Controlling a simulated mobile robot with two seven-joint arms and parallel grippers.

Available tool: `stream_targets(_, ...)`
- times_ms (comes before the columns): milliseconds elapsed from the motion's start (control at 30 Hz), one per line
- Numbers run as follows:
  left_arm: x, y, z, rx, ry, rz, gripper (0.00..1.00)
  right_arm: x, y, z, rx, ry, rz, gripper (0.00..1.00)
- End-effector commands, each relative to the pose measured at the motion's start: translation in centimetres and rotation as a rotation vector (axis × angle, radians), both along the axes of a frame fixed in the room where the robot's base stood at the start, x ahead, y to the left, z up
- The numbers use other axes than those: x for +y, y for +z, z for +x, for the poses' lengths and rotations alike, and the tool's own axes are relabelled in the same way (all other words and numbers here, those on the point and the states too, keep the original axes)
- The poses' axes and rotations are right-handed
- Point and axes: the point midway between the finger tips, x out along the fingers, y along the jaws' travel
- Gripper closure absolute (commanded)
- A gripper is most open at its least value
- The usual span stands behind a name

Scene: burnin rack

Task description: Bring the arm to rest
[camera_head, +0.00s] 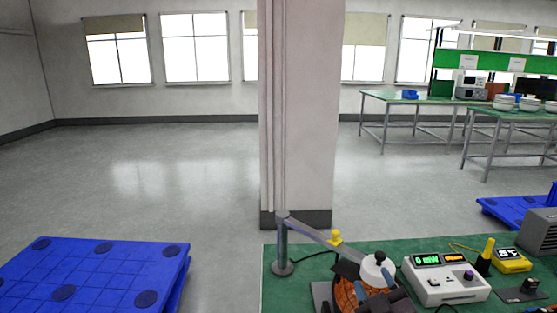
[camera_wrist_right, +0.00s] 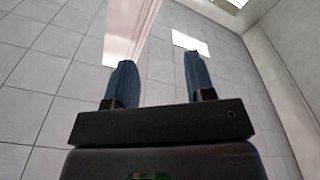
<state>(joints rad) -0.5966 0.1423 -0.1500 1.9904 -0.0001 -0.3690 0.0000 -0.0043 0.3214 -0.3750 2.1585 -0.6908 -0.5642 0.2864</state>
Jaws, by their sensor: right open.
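My right gripper (camera_wrist_right: 160,62) shows in the right wrist view with its two blue-grey fingers spread apart. Nothing is between the fingers. They stand out against pale tiled surfaces and a light pillar-like strip, with no bench in that view. In the head view, dark parts low at the right of centre overlap an orange and black item; I cannot clearly tell my arm from the bench equipment there. My left gripper is not in view.
A green-topped bench (camera_head: 285,298) holds a post with a slanted bar (camera_head: 283,245), a white meter box (camera_head: 446,280), a yellow meter (camera_head: 511,260) and a grey vented box (camera_head: 540,232). A pillar (camera_head: 305,110) stands behind. A blue pallet (camera_head: 85,275) lies left; open floor (camera_head: 150,180) lies beyond.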

Motion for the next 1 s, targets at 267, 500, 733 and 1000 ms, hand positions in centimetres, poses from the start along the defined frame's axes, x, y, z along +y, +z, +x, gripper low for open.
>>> stream_targets(267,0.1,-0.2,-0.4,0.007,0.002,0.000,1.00,-7.4,-9.9,-9.3,0.553,-0.310,0.232,0.50)
stream_targets(500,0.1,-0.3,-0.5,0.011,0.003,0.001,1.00,-9.2,-14.5,-17.3,0.908,-0.416,0.333,0.50)
stream_targets(733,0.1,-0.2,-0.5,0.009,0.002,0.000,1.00,-9.5,-16.2,-22.6,1.116,-0.448,0.387,0.50)
stream_targets(1000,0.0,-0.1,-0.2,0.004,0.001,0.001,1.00,-9.3,-17.0,-27.4,1.298,-0.458,0.429,0.50)
